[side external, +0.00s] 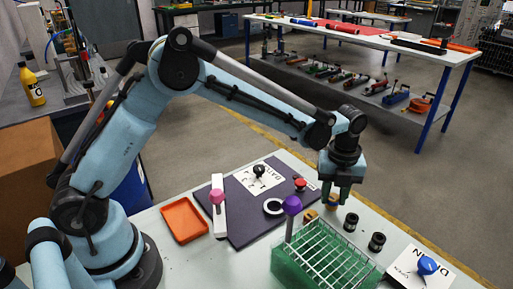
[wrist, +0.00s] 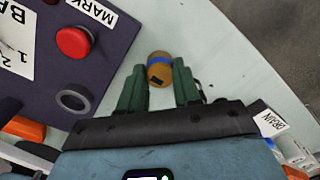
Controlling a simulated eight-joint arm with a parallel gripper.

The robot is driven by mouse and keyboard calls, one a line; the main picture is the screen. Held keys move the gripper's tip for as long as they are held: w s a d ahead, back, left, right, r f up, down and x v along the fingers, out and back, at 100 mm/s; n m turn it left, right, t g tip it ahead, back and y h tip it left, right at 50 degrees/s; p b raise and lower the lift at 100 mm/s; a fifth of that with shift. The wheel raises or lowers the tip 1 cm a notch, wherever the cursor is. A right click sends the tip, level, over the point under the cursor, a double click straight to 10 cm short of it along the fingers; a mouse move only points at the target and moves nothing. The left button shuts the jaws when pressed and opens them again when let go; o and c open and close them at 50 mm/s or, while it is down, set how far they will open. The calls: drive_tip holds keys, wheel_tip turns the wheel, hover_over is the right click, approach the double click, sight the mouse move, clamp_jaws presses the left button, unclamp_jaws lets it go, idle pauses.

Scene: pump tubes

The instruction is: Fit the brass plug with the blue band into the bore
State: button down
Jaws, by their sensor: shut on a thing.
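The brass plug with the blue band (wrist: 159,66) is between the green fingers of my gripper (wrist: 160,82) in the wrist view. My gripper is shut on it. In the side view my gripper (side external: 341,195) is low over the pale bench, right of the dark mat, with a brass piece (side external: 333,201) at its fingertips. I cannot tell whether the plug touches the bench. A grey ring around a dark hole, seemingly the bore (wrist: 73,100), is on the mat left of my gripper. It also shows in the side view (side external: 273,206). The hole looks empty.
A red button (wrist: 73,42) is near the ring. Another brass piece (side external: 310,215) and two black pieces (side external: 350,222) (side external: 376,241) stand near my gripper. An orange tray (side external: 184,237) is left.

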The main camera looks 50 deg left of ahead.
sight(334, 201)
drive_tip(key=r, duration=0.2)
drive_tip(key=s+d+r, duration=0.1)
drive_tip(key=r, duration=0.1)
drive_tip(key=s+d+r, duration=0.6)
drive_tip(key=s, duration=0.1)
drive_tip(key=s+a, duration=0.4)
drive_tip(key=a, duration=1)
drive_tip(key=f, duration=0.4)
drive_tip(key=shift+a+f, duration=0.2)
drive_tip(key=shift+a, duration=0.05)
drive_tip(key=shift+f, duration=2.5)
drive_tip(key=shift+f, duration=0.3)
